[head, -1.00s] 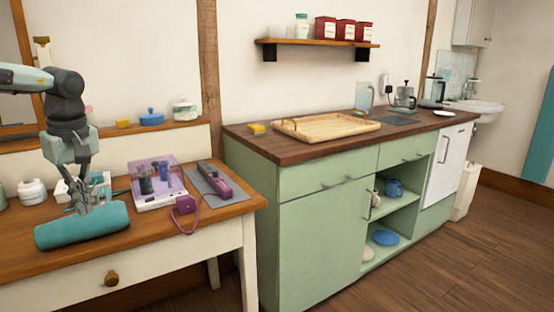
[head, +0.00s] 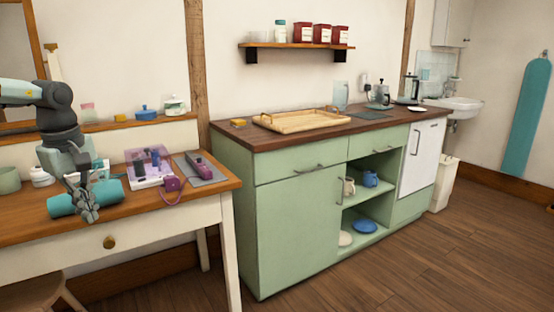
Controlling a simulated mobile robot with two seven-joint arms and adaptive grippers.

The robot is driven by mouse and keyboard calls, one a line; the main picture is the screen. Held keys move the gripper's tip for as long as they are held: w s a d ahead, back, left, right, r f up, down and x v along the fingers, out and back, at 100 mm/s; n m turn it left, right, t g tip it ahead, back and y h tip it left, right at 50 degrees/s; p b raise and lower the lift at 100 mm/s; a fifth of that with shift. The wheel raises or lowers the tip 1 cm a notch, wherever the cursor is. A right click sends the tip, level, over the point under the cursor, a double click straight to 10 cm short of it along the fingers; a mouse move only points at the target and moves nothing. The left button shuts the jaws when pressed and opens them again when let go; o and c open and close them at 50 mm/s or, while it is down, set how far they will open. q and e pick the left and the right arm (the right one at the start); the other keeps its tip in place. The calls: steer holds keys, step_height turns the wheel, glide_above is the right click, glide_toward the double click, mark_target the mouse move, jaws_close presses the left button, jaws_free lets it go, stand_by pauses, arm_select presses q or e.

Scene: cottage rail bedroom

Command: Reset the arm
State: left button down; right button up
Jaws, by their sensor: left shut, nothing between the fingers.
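My left gripper (head: 87,207) shows at the left of the head view, pointing down, with its fingers closed and nothing held. It is in front of a teal roll (head: 112,190) that lies on the wooden table (head: 30,222), and it hides part of that roll. I cannot tell whether the fingers touch the roll. My right gripper is not in view.
A clear purple-lidded case (head: 150,168) and a purple device on a grey mat (head: 210,176) lie on the table's right. The green cabinet (head: 295,215) stands beside it, bearing a wooden tray (head: 300,121). The floor (head: 400,262) in front is clear.

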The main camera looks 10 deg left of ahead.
arm_select(q)
steer(key=w+d+f+n+t+h, duration=0.1)
steer(key=w+f+n+t+h, duration=0.3)
steer(key=f+n+t+h, duration=0.6)
steer(key=s+a+f+n+t+y, duration=0.15)
steer(key=s+f+n+y, duration=0.25)
steer(key=f+n+y, duration=0.75)
steer(key=s+a+f+n+y, duration=0.3)
steer(key=f+n, duration=0.4)
steer(key=n, duration=1.2)
steer(key=s+d+f+n+g, duration=0.45)
steer(key=s+f+n, duration=0.25)
steer(key=s+f, duration=0.25)
steer(key=s+d+f+n+g+h, duration=0.2)
steer(key=s+d+f+n, duration=0.2)
steer(key=d, duration=0.4)
steer(key=s+d+f+n+g+h, duration=0.1)
steer(key=s+d+f+n+g, duration=0.2)
steer(key=d, duration=0.6)
steer(key=s+n, duration=0.1)
steer(key=s, duration=0.1)
steer(key=shift+s+d+f+h, duration=0.25)
steer(key=shift+s+f+h, duration=0.05)
steer(key=shift+f+h, duration=0.1)
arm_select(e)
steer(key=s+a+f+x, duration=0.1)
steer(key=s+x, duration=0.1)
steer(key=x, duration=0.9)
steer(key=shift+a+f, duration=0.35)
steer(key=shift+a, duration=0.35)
